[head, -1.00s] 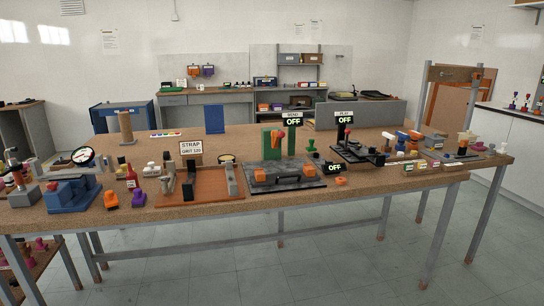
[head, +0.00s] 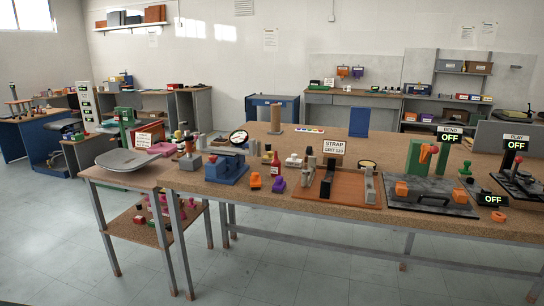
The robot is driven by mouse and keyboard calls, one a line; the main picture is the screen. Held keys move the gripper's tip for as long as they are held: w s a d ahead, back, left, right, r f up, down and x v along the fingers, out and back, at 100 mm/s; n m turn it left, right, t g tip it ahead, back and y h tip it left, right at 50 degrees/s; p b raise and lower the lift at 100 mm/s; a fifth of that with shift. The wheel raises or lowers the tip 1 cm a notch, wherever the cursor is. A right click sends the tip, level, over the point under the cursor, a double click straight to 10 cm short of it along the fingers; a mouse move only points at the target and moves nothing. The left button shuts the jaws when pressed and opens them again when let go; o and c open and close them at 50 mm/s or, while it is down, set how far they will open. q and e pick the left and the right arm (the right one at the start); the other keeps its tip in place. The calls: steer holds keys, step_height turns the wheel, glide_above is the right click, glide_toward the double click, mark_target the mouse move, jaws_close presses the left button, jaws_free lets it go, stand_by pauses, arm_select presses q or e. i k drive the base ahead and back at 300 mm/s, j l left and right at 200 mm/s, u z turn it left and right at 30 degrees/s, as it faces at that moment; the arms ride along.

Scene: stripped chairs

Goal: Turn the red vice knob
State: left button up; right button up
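A blue vice-like block (head: 227,170) stands near the front left of the long wooden bench (head: 300,208). A small reddish part (head: 212,159) shows at its upper left; it is too small to tell whether it is the red vice knob. A round dial gauge (head: 239,137) stands just behind the block. Neither of my grippers is in view.
An orange knob (head: 255,180) and a purple knob (head: 279,184) stand right of the blue block. A strap fixture (head: 335,188) is further right. The floor in front is clear.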

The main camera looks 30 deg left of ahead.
mark_target(213, 159)
steer(key=j, duration=0.45)
steer(key=i+j+u, duration=0.15)
steer(key=j, duration=0.3)
steer(key=i+j, duration=0.1)
steer(key=j, duration=0.35)
steer(key=i+j+u, duration=0.15)
steer(key=j, duration=0.25)
steer(key=k, duration=0.05)
